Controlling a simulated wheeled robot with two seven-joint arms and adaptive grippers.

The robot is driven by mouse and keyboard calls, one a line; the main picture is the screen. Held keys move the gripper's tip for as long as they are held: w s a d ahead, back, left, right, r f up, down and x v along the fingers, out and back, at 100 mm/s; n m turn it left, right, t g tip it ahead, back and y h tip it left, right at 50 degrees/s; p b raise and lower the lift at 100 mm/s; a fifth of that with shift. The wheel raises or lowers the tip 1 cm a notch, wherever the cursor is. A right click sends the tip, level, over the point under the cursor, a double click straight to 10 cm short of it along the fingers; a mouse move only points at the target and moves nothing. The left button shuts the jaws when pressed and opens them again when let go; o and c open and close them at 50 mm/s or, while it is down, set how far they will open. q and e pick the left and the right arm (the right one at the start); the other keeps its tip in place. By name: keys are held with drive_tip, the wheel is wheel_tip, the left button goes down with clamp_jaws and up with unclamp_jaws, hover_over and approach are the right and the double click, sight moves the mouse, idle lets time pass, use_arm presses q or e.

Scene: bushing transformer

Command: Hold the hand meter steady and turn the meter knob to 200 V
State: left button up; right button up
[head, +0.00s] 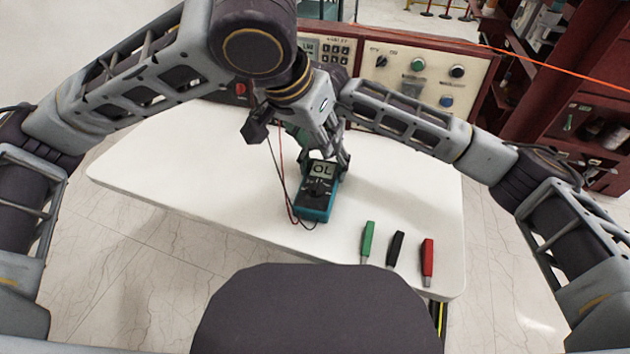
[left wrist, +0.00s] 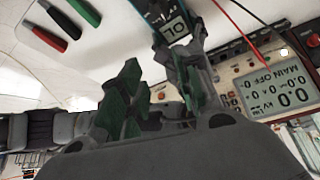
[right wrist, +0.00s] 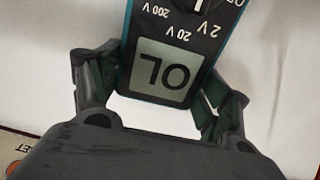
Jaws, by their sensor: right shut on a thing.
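The hand meter (head: 315,203) is teal and black, at the middle of the white table, and its display reads OL. It also shows in the left wrist view (left wrist: 172,30). Its dark knob (head: 317,189) is cut off at the top of the right wrist view, by the labels 2 V, 20 V and 200 V; I cannot tell its setting. My right gripper (right wrist: 160,88) is shut on the meter's display end, one finger on each side. My left gripper (left wrist: 160,85) is open and empty, close to the meter; the arms partly hide it in the head view.
Green (head: 367,240), black (head: 395,248) and red (head: 428,260) clips lie on the table's front right. A red and a black lead run beside the meter. A control panel (head: 420,80) with knobs and buttons stands behind. The table's left part (head: 180,170) is clear.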

sight(316, 185)
use_arm(q)
drive_tip(key=shift+s+a+f+n+g+y, duration=0.1)
drive_tip(key=shift+s+a+f+n+y, duration=0.2)
drive_tip(key=shift+f+n, duration=0.4)
drive_tip(key=shift+s+a+f+n+g+y, duration=0.15)
drive_tip(key=shift+s+f+n+y, duration=0.2)
drive_tip(key=shift+f+n, duration=0.35)
drive_tip(key=shift+s+a+f+n+g+y, duration=0.1)
drive_tip(key=shift+s+a+f+n+y, duration=0.3)
drive_tip(key=shift+f, duration=0.5)
drive_tip(key=shift+w+d, duration=0.15)
drive_tip(key=shift+d, duration=0.05)
drive_tip(key=shift+x, duration=6)
drive_tip(key=shift+w+d, duration=0.1)
drive_tip(key=shift+d, duration=0.05)
clamp_jaws()
